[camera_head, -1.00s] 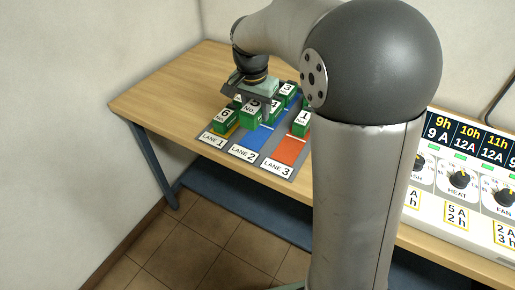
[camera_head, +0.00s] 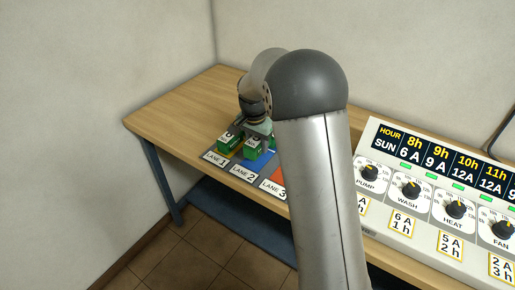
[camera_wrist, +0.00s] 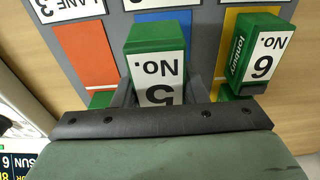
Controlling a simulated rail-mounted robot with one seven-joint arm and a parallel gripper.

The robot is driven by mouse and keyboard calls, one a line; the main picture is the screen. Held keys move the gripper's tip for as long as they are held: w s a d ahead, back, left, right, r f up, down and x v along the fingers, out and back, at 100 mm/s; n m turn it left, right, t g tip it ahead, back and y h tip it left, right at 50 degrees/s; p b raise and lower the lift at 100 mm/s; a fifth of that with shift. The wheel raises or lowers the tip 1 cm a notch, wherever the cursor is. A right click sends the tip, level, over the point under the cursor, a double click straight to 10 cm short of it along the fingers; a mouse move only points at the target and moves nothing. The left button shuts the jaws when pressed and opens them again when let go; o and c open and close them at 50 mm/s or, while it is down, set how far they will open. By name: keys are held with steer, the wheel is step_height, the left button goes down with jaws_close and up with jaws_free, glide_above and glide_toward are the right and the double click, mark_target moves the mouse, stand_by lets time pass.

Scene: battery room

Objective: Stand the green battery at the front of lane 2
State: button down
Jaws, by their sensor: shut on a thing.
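My gripper (camera_head: 258,129) is shut on a green battery with a white label (camera_head: 256,148), which also shows between the fingers in the wrist view (camera_wrist: 157,42). The battery is upright, over the front part of blue lane 2 (camera_wrist: 165,14), just behind the LANE 2 label (camera_head: 243,172). I cannot tell whether its base touches the lane. Its rear side is hidden by my gripper. Another green battery (camera_head: 228,144) stands on yellow lane 1, beside the held one; it also shows in the wrist view (camera_wrist: 258,50).
Orange lane 3 (camera_wrist: 83,50) is bare at its front, with a bit of green farther back. My arm hides the back of the lanes in the head view. A control panel with several knobs (camera_head: 440,190) stands to the right. The table (camera_head: 190,110) is clear at left.

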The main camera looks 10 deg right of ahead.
mark_target(258, 151)
steer(key=shift+w+d+f, duration=0.25)
steer(key=shift+w+f, duration=0.55)
steer(key=shift+f, duration=0.25)
steer(key=shift+f+p, duration=0.3)
steer(key=shift+f, duration=1.1)
steer(key=shift+f, duration=0.2)
steer(key=c, duration=0.9)
jaws_free()
steer(key=shift+o, duration=0.2)
